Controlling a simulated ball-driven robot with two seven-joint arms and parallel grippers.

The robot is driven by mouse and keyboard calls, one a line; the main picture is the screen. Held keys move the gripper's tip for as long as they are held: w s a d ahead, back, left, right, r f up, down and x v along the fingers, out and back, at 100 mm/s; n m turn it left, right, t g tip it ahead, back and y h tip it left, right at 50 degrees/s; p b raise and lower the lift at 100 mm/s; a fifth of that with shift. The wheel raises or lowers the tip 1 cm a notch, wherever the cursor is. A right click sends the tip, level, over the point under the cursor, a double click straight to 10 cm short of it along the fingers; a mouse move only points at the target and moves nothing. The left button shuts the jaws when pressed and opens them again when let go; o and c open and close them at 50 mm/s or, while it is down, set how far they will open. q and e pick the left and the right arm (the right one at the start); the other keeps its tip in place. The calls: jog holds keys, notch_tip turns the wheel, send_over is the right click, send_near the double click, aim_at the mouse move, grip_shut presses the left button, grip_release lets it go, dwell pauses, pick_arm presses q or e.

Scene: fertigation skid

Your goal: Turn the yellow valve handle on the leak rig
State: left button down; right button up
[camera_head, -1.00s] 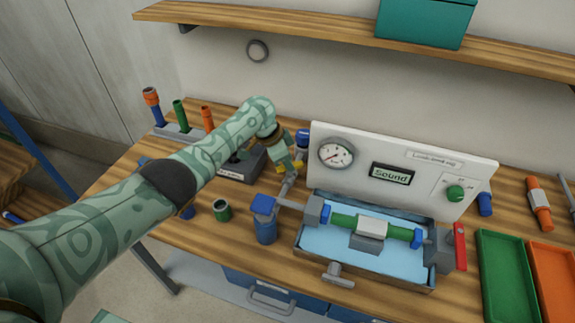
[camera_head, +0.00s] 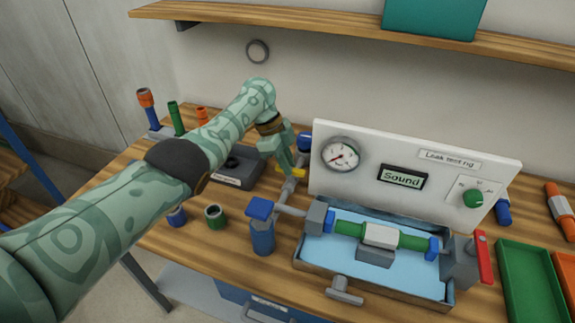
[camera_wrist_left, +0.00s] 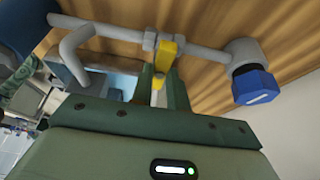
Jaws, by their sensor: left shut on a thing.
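The yellow valve handle (camera_head: 292,172) sits on a grey pipe left of the leak rig's white panel (camera_head: 330,190). It is small and partly covered by my left gripper (camera_head: 291,163) in the head view. In the left wrist view the yellow handle (camera_wrist_left: 165,57) shows on the grey pipe, between the fingers of my left gripper (camera_wrist_left: 158,84), which is shut on it. The panel has a round gauge (camera_head: 341,154), a display (camera_head: 402,177) reading "Sound" and a green knob (camera_head: 473,198). My right gripper is not in view.
A blue-capped fitting (camera_head: 262,209) is in front of the handle. Small cups (camera_head: 215,217) stand left; a green bin (camera_head: 528,285) is right.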

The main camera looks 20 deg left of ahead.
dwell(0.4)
pick_arm(q)
jog(key=c, duration=1.4)
grip_release()
jog(key=shift+o, duration=0.2)
jog(key=shift+r, duration=0.1)
jog(key=p+v, duration=0.4)
jog(key=v, duration=1.2)
jog(key=shift+p, duration=0.35)
